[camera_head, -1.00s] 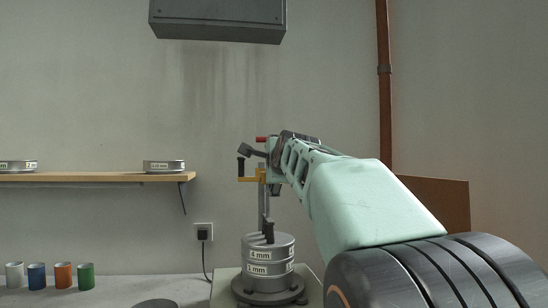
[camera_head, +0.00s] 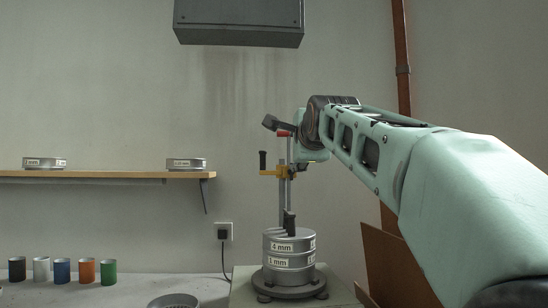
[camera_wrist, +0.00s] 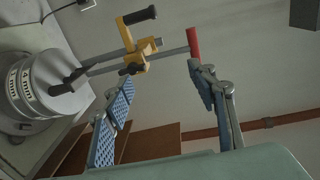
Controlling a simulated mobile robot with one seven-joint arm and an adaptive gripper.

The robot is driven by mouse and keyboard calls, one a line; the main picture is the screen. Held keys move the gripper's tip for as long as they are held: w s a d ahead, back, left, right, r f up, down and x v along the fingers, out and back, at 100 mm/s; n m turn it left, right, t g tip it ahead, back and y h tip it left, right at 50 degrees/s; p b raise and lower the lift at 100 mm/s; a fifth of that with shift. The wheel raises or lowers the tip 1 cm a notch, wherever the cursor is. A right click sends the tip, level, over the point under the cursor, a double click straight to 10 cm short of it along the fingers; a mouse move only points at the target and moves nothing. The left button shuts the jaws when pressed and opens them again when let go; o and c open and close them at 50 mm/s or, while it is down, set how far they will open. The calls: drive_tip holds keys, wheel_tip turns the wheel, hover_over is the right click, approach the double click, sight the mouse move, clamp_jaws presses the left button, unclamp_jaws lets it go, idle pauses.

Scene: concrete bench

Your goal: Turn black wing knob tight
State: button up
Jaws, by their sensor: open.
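A dark wing-shaped knob stands on top of the sieve stack (camera_head: 275,246), at the foot of an upright rod; it also shows in the wrist view (camera_wrist: 68,83). A smaller black knob (camera_wrist: 131,69) sits by the yellow clamp (camera_wrist: 131,40); I cannot tell for sure which is the wing knob. The clamp carries a black handle (camera_wrist: 140,15), and the rod ends in a red tip (camera_wrist: 193,42). My gripper (camera_wrist: 161,76) is open and empty, its fingers on either side of the rod's upper part in the picture. In the head view my gripper (camera_head: 280,132) is high above the stack, partly hidden by my arm.
A grey box (camera_head: 240,22) hangs on the wall above. A wooden shelf (camera_head: 100,174) with sieve rings is at left. Several coloured cups (camera_head: 62,271) stand on the bench below. A brown board (camera_head: 390,262) leans at right, near a copper pipe (camera_head: 402,70).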

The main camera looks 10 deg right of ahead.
drive_tip(key=shift+s+b, duration=1.1)
drive_tip(key=shift+s, duration=1.15)
drive_tip(key=s+f+n+g+p, duration=0.1)
drive_tip(key=s+f+n+g, duration=0.4)
drive_tip(key=s+f, duration=0.85)
drive_tip(key=s+f+n+g+p, duration=0.1)
drive_tip(key=s+f+n+g, duration=0.45)
drive_tip(key=f, duration=1.35)
drive_tip(key=s+f+n+g+p, duration=0.1)
drive_tip(key=s+f+n, duration=0.7)
drive_tip(key=s+f, duration=0.7)
wheel_tip(320, 180, up, 38)
drive_tip(key=w+p, duration=0.2)
drive_tip(key=p, duration=3.5)
drive_tip(key=shift+p, duration=0.35)
drive_tip(key=shift+w+d+m, duration=0.1)
drive_tip(key=shift+m, duration=0.15)
